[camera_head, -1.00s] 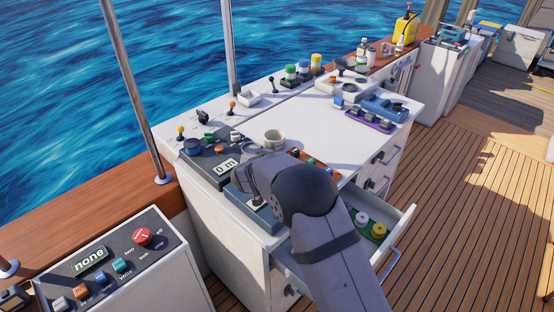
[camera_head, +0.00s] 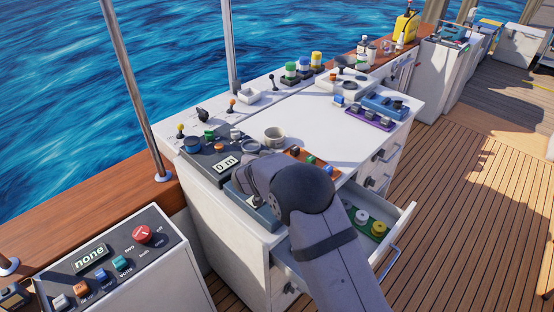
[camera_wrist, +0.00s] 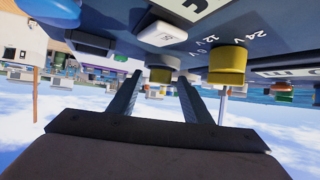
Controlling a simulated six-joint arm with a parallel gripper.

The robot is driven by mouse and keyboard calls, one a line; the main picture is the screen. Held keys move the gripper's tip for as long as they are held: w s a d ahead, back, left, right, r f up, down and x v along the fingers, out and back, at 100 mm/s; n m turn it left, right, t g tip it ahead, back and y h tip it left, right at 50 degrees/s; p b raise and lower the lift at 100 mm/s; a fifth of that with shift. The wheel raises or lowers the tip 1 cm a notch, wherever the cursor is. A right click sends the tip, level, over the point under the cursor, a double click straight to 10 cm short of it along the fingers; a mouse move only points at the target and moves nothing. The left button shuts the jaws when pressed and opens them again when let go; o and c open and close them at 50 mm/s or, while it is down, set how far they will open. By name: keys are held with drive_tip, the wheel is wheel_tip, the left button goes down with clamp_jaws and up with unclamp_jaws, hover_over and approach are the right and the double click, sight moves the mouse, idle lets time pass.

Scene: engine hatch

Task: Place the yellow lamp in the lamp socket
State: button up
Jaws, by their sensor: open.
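A yellow-topped cylinder that looks like the yellow lamp (camera_head: 316,61) stands upright at the back edge of the white console, beside green and blue ones. A second round yellow piece (camera_head: 379,229) lies in the open drawer, so I cannot tell for sure which is the lamp. I cannot make out the lamp socket. My gripper (camera_wrist: 160,77) is open in the wrist view. My arm hides the gripper in the head view.
A brighter yellow knob (camera_wrist: 228,64) sits by the 24 V and 12 V marks. The drawer (camera_head: 401,222) stands open beside my arm.

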drive_tip(key=shift+r, duration=0.1)
drive_tip(key=shift+r+p, duration=0.1)
drive_tip(key=shift+p, duration=0.3)
drive_tip(key=shift+s+a+b, duration=0.15)
drive_tip(key=shift+s+b, duration=0.05)
drive_tip(key=shift+b, duration=0.2)
drive_tip(key=b+v, duration=0.5)
drive_tip(key=v, duration=0.6)
drive_tip(key=shift+s+r, duration=0.1)
drive_tip(key=shift+s, duration=0.15)
